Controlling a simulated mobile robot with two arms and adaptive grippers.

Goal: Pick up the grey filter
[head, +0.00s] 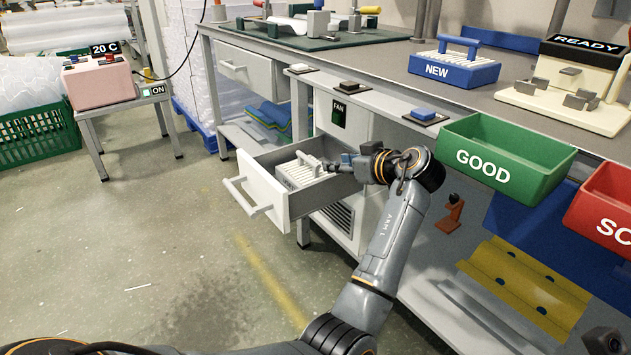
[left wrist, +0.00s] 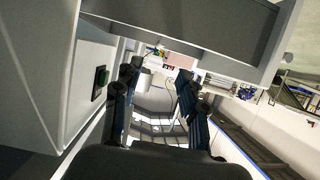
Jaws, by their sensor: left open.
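The grey filter (head: 298,170) is a pale ribbed block with a handle on top, lying in the open drawer (head: 262,207) under the bench. My left gripper (head: 340,163) is open at the right end of the filter, over the drawer, and partly hides that end. In the left wrist view my left gripper (left wrist: 158,98) shows its two dark fingers spread apart. A pale rounded shape shows between them, but I cannot tell whether it is part of the filter. Whether the fingers touch the filter is not clear. I cannot make out my right gripper.
A blue filter marked NEW (head: 455,68) stands on the bench. A green GOOD bin (head: 506,160) and a red bin (head: 604,210) hang at the bench front. A FAN switch (head: 339,113) is behind the drawer. The floor left of the drawer is clear.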

